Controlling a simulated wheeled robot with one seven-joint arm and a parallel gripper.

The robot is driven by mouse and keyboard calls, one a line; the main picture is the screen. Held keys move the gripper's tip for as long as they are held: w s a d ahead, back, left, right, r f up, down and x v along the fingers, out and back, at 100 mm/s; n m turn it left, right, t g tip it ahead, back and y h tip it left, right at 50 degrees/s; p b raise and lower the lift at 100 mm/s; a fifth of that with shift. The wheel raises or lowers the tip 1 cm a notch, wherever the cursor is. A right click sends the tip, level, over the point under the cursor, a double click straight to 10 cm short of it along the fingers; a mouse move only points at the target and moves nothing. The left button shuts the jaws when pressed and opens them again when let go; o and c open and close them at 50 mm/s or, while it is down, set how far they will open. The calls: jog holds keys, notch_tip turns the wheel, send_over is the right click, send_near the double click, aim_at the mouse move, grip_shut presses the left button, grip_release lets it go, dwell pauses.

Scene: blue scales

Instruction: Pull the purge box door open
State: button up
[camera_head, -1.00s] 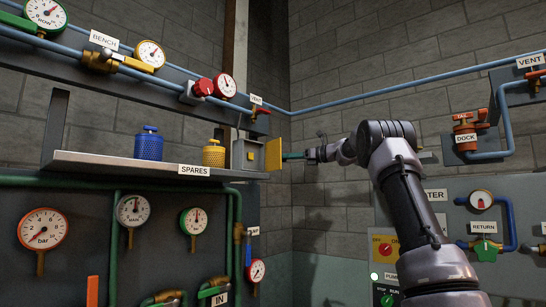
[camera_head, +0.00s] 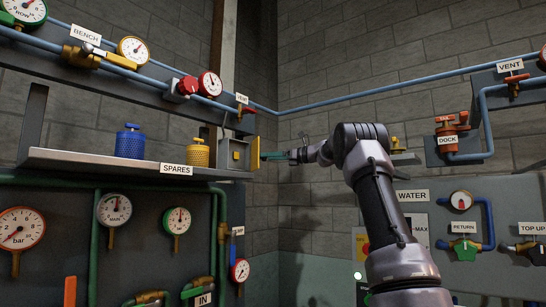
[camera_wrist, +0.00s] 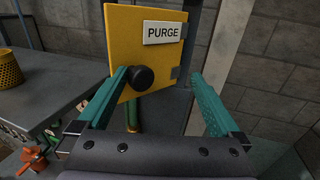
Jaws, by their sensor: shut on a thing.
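The purge box door (camera_wrist: 150,45) is a yellow panel with a white PURGE label and a round black knob (camera_wrist: 143,78). In the head view the door (camera_head: 255,153) stands swung out from the grey purge box (camera_head: 236,155), and a yellow part shows inside. My gripper (camera_head: 264,155) reaches the door from the right. In the wrist view my gripper (camera_wrist: 158,78) has its left teal finger close beside the knob and its right finger farther right. It is shut on the knob, but the contact is not clear in this view.
A grey shelf (camera_head: 90,163) labelled SPARES holds a blue canister (camera_head: 130,143) and a yellow one (camera_head: 199,154), left of the box. Pipes and gauges line the left wall. A red-handled vent valve (camera_head: 243,111) is above the box. Open room lies before the corner.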

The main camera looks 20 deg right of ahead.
notch_tip(320, 180, up, 10)
jog(key=shift+a, duration=0.25)
dwell(0.3)
